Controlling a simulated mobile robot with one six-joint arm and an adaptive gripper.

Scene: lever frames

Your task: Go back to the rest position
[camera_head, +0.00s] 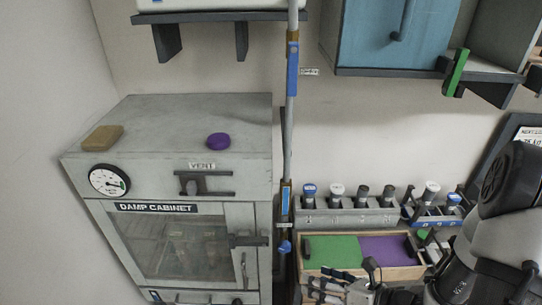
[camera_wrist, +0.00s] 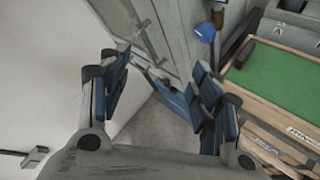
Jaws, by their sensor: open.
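My gripper (camera_wrist: 160,78) is open and empty in the wrist view, its blue-padded fingers spread apart, with grey floor and cabinet front behind them. In the head view my gripper (camera_head: 340,286) is low at the right of centre, in front of the wooden tray, partly cut off by the bottom edge. My arm fills the lower right corner. The grey damp cabinet (camera_head: 262,190) stands at the left. Its vent lever (camera_head: 205,183) lies roughly level under the VENT label. Its windowed door (camera_head: 185,245) looks shut, with a handle at its right.
A wooden tray (camera_head: 418,270) with green and purple panels is close beside my gripper. A rack (camera_head: 345,216) of several dark-handled items stands behind it. A vertical pipe (camera_head: 290,130) runs beside the cabinet. A sponge-like block (camera_head: 102,138) and a purple disc (camera_head: 218,141) lie on the cabinet.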

